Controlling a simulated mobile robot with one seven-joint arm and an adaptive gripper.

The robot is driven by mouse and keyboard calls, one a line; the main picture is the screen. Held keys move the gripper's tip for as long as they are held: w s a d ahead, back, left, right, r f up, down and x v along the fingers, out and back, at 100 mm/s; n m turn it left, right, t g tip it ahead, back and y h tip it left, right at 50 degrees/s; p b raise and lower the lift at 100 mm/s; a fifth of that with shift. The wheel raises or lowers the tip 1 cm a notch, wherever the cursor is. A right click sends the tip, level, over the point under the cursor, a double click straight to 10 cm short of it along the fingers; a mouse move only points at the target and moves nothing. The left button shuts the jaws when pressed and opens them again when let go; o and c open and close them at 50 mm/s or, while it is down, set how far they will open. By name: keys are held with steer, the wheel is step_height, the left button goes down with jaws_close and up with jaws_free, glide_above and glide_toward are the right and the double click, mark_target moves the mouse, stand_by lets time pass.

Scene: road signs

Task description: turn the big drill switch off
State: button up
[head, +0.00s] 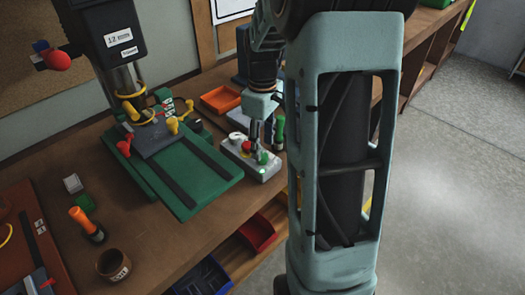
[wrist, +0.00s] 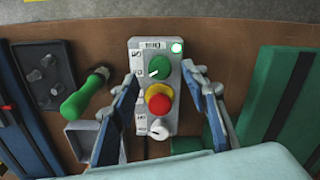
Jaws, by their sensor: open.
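The grey switch box (wrist: 133,50) lies on the bench beside the big drill's green base and also shows in the head view (head: 262,173). It carries a green round control (wrist: 159,67) with a white pointer mark, a red button (wrist: 160,103) on a yellow ring, a white knob (wrist: 159,132), and a lit green lamp (wrist: 177,47). The labels are too small to read. My gripper (wrist: 160,75) is open and empty over the box, one finger on each side of the green and red controls. In the head view my gripper (head: 257,132) partly hides the box.
The big drill's green base (head: 190,185) stands left of the box in the head view. An orange tray (head: 220,99) lies behind. A brown cup (head: 114,264) and orange-handled tool (head: 86,222) stand at front left.

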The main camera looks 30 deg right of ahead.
mark_target(263, 155)
steer(key=shift+f, duration=1.65)
jaws_close()
steer(key=shift+m, duration=0.4)
steer(key=m, duration=1.1)
